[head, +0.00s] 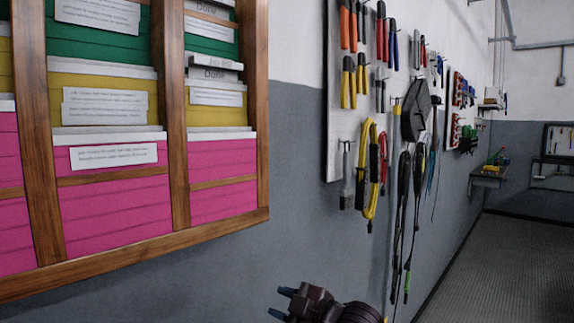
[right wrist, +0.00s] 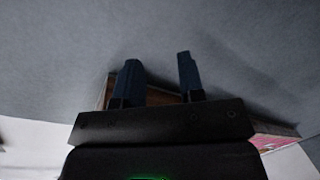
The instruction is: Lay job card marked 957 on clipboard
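A wooden card rack (head: 178,135) fills the left of the head view. It holds pink, yellow and green pockets with white slips in them. One white slip (head: 114,155) stands in front of a pink pocket; its print is too small to read. I cannot make out a card marked 957, and no clipboard shows. My right gripper (head: 280,302) is low in the head view, below and right of the rack, apart from it. In the right wrist view its two blue fingers (right wrist: 158,62) are spread with nothing between them. My left gripper is not in view.
A white tool board (head: 336,100) with pliers, screwdrivers and hanging cables is on the grey wall right of the rack. A small shelf (head: 489,178) juts from the wall farther back. The floor (head: 490,265) at the right is clear.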

